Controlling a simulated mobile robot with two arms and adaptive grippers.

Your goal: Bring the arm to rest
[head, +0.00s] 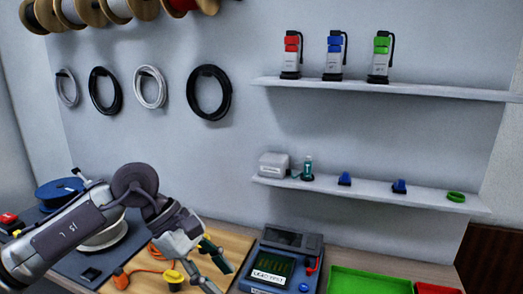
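My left arm comes in from the left, low over the bench. My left gripper (217,277) points down and to the right above the wooden board (238,250). Its fingers look spread apart, with nothing clearly between them. A dark green part shows beside the upper finger; I cannot tell whether it belongs to the gripper. My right gripper is not in view.
A yellow-topped item (173,278) and an orange cable (140,271) lie close to the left gripper. A meter (283,262) stands to its right, then a green tray (368,282) and a red tray (437,289). Wall shelves (390,91) hang above.

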